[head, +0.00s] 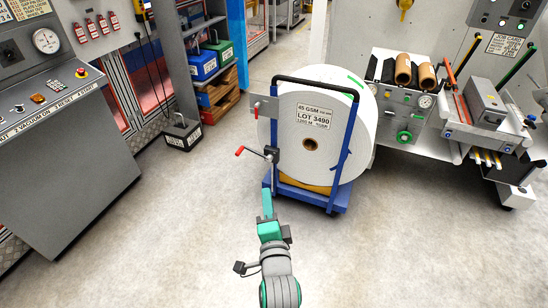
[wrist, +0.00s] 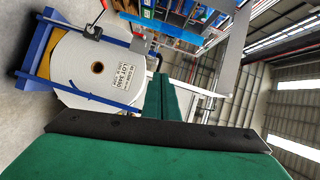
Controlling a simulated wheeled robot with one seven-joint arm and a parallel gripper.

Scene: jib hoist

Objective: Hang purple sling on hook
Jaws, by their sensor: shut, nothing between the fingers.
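No purple sling shows in either view. A small yellow item (head: 405,5) at the top edge of the head view is cut off, and I cannot tell whether it is a hook. My gripper (head: 267,192) has green fingers and is shut and empty, in front of the roll cart. Its fingers also show in the wrist view (wrist: 167,90), pressed together with nothing between them.
A big white roll (head: 335,120) labelled LOT 3490 stands on a blue cart (head: 338,200) just beyond my gripper. A grey console (head: 60,150) is at left, a machine with brown rolls (head: 403,75) at right. Floor (head: 420,250) is clear at front right.

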